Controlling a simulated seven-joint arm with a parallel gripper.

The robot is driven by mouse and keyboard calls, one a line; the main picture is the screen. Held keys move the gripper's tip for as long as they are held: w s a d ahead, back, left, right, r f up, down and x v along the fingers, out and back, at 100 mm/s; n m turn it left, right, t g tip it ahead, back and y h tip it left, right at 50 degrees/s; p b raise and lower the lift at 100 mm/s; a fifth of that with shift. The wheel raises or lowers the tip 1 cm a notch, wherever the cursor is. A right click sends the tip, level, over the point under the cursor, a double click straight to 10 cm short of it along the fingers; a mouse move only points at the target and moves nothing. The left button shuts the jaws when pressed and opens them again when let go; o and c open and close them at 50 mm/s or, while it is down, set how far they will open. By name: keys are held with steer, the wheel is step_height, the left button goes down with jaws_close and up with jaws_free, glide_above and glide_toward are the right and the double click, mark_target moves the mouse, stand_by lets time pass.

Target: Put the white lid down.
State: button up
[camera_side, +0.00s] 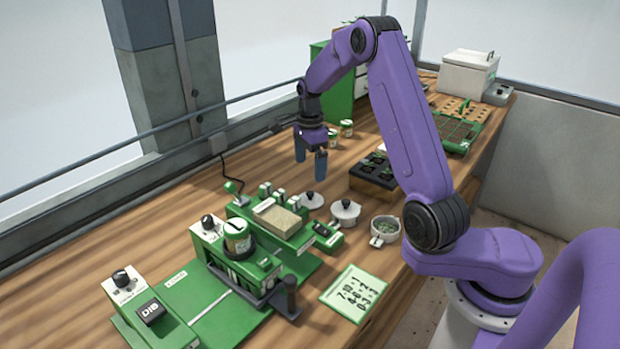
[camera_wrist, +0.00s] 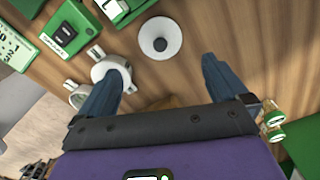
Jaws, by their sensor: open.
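The white lid (camera_side: 312,201) is a round disc with a dark knob. It lies flat, knob up, on the wooden table, and it also shows whole in the wrist view (camera_wrist: 168,29). My gripper (camera_side: 310,160) is open and empty, fingers pointing down, above the table and behind the lid. In the wrist view my two blue fingers (camera_wrist: 163,72) stand apart, with the lid beyond their tips and not touching them. A white pot (camera_side: 345,214) stands just right of the lid; one finger partly hides it in the wrist view (camera_wrist: 101,70).
A white cup with green contents (camera_side: 385,231) stands right of the pot. The green seeder (camera_side: 210,309) fills the front left, and a number card (camera_side: 354,292) lies in front. A dark cell tray (camera_side: 373,173) and small jars (camera_side: 346,128) stand behind. Bare table lies left of my gripper.

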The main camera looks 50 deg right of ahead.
steer(key=s+a+r+n, duration=0.3)
steer(key=a+r+n, duration=0.1)
steer(key=a+n, duration=0.4)
steer(key=s+a+r+n, duration=0.3)
steer(key=s+a+n, duration=0.1)
steer(key=a+n, duration=0.45)
steer(key=s+n, duration=1.8)
steer(key=s, duration=0.8)
steer(key=shift+d+r, duration=0.25)
steer(key=shift+d, duration=0.1)
